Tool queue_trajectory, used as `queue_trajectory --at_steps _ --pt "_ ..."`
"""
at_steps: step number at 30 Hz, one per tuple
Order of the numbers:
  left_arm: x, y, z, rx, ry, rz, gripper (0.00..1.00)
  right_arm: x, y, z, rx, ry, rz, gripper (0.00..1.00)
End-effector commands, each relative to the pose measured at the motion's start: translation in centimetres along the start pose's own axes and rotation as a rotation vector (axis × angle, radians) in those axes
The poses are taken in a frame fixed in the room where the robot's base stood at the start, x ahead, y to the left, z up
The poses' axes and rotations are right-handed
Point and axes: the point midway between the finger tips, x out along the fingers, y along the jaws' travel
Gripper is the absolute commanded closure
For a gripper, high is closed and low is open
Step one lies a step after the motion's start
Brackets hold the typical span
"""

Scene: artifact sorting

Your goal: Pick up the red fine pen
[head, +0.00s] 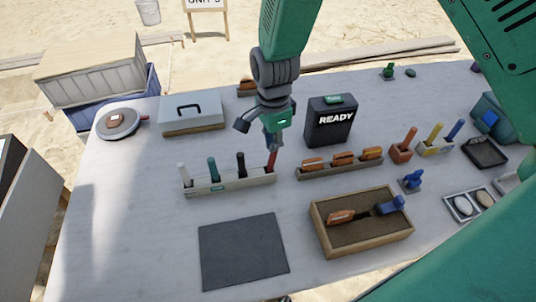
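The red fine pen (273,159) stands upright at the right end of a pale pen rack (230,186), left of the table's middle. My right gripper (272,139) points down directly above the pen, its fingertips at or very near the pen's top. Its fingers are small and partly hidden by its own body, so I cannot tell whether they are open or shut on the pen. My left gripper is not in view.
The same rack holds a white pen (184,175), a green pen (212,168) and a black pen (241,164). A long tray (338,169) with orange-handled tools and a black READY box (331,124) stand to the right. A dark mat (243,251) lies bare in front.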

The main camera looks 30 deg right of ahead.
Motion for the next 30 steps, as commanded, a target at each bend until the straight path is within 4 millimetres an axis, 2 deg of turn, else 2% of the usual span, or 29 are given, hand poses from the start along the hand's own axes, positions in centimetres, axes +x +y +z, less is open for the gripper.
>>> queue_trajectory --at_steps 1,3,6,16,17,18,23,24,30 --pt "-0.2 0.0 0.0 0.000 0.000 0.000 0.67 -1.2 -0.1 0.2 -0.002 0.002 -0.004 1.00" --pt "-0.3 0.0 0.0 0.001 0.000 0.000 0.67 -2.2 -0.1 0.4 -0.002 0.005 -0.003 1.00" --pt "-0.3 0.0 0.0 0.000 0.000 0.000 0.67 -3.3 -0.1 0.6 -0.003 0.006 -0.002 1.00" --pt "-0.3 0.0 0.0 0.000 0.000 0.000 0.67 -3.8 -0.1 0.6 -0.002 0.004 0.000 1.00" --pt "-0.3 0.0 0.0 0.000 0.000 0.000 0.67 -3.8 -0.1 0.6 -0.002 0.004 0.000 0.95" --pt "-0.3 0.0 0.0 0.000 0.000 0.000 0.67 -3.7 -0.1 0.5 -0.002 0.003 0.000 0.81" --pt "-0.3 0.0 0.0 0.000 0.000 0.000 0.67 -3.7 -0.1 0.3 -0.002 0.000 0.000 0.24" --pt "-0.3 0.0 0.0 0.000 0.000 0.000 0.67 -3.7 -0.1 0.3 -0.002 0.000 0.000 0.20" --pt "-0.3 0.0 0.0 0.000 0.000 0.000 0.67 -3.8 -0.1 0.6 -0.003 0.004 -0.001 0.20"
